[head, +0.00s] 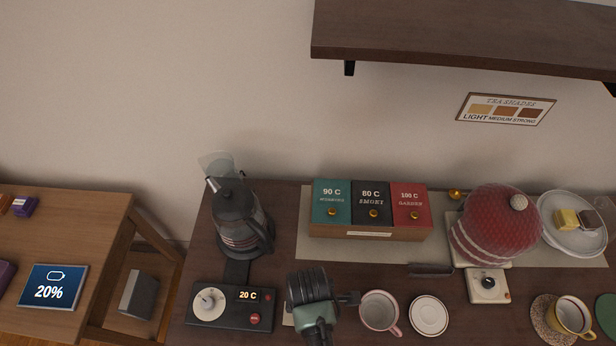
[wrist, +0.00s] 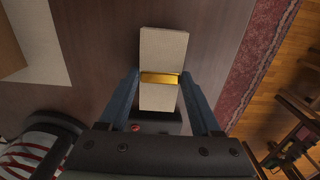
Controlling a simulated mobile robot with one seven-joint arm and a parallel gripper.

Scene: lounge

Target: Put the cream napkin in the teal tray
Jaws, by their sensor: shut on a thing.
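In the wrist view, the cream napkin (wrist: 163,48) is a flat folded strip with a gold band around its middle. My gripper (wrist: 159,80) is shut on it, with one blue finger on each side near the band. In the head view, my dark wrist hides most of the gripper, over the front of the dark table between the control panel and the pink-rimmed cup. I cannot make out a teal tray in either view; the teal lid marked 90 C (head: 331,200) belongs to a tea box.
A kettle (head: 241,228) and a control panel (head: 232,318) stand left of my wrist. A pink-rimmed cup (head: 379,311) and a saucer (head: 428,315) are to its right. The tea box (head: 370,231) and a red domed pot (head: 492,228) stand behind. A shelf (head: 460,38) overhangs the back.

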